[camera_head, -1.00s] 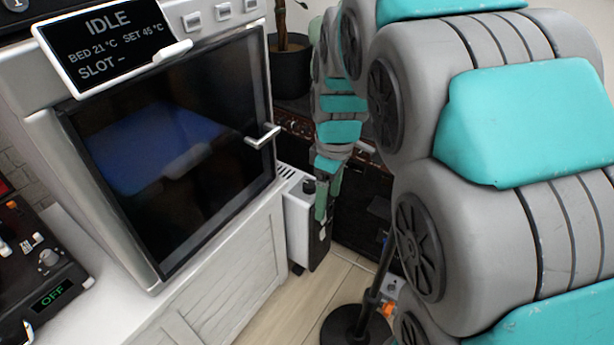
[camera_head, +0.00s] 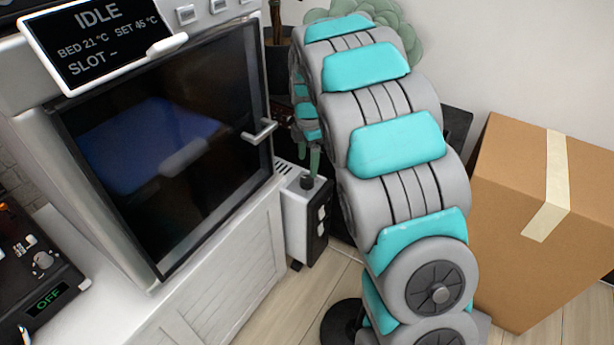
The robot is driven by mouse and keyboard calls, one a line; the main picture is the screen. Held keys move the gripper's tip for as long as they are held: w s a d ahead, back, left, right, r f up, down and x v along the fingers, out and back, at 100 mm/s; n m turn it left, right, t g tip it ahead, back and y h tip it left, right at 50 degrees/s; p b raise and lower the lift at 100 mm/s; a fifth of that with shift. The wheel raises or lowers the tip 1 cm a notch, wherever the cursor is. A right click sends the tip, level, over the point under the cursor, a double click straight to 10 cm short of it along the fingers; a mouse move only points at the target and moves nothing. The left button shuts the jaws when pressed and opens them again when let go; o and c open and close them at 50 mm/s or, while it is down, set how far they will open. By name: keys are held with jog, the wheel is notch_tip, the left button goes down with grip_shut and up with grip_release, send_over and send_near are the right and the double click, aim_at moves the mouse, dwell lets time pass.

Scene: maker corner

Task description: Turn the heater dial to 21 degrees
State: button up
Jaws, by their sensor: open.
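The heater (camera_head: 295,222) is a small white unit with a slotted top and a black end panel, standing on the floor beside the white cabinet. Its dial (camera_head: 307,182) is a small dark knob on top at the black end. Its degree marks are too small to read. My gripper (camera_head: 309,165) hangs just above the dial with its thin green fingers pointing down. It is open and holds nothing visible. My arm partly hides the gripper, and I cannot tell whether the fingers touch the dial.
A printer (camera_head: 160,165) with a protruding door handle (camera_head: 262,131) stands left of the heater; its screen (camera_head: 98,38) reads IDLE. A potted plant (camera_head: 277,55) is behind. A cardboard box (camera_head: 540,215) stands right, and a round black base (camera_head: 340,322) is on the floor. Some floor before the heater is clear.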

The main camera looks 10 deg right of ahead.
aim_at(307, 179)
notch_tip(307, 179, down, 7)
jog(key=shift+w+r, duration=0.15)
jog(key=shift+r, duration=0.05)
jog(key=shift+c, duration=0.2)
grip_shut()
dwell(0.5)
